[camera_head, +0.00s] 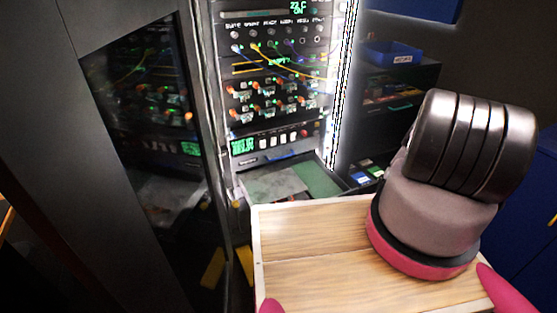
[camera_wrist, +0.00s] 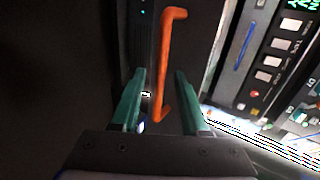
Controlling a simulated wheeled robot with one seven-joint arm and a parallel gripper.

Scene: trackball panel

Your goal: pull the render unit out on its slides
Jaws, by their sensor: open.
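An orange bar handle (camera_wrist: 166,60) stands on a dark unit front (camera_wrist: 195,25) in the wrist view, which I take to be the render unit. The handle runs lengthwise up the picture, with bent ends. My gripper (camera_wrist: 160,74) has two green fingers, open, one on each side of the handle's lower part. A gap shows between the handle and each finger. I cannot tell how deep the handle sits between them. In the head view, neither the orange handle nor my gripper shows; the rack (camera_head: 275,90) shows only its upper panels.
A dark glass door (camera_head: 150,120) stands left of the rack. A drawer or shelf with a green mat (camera_head: 315,178) juts out below the button panel (camera_head: 275,143). A wooden surface (camera_head: 320,245) fills the foreground. A dark shelf with a blue bin (camera_head: 390,52) stands right.

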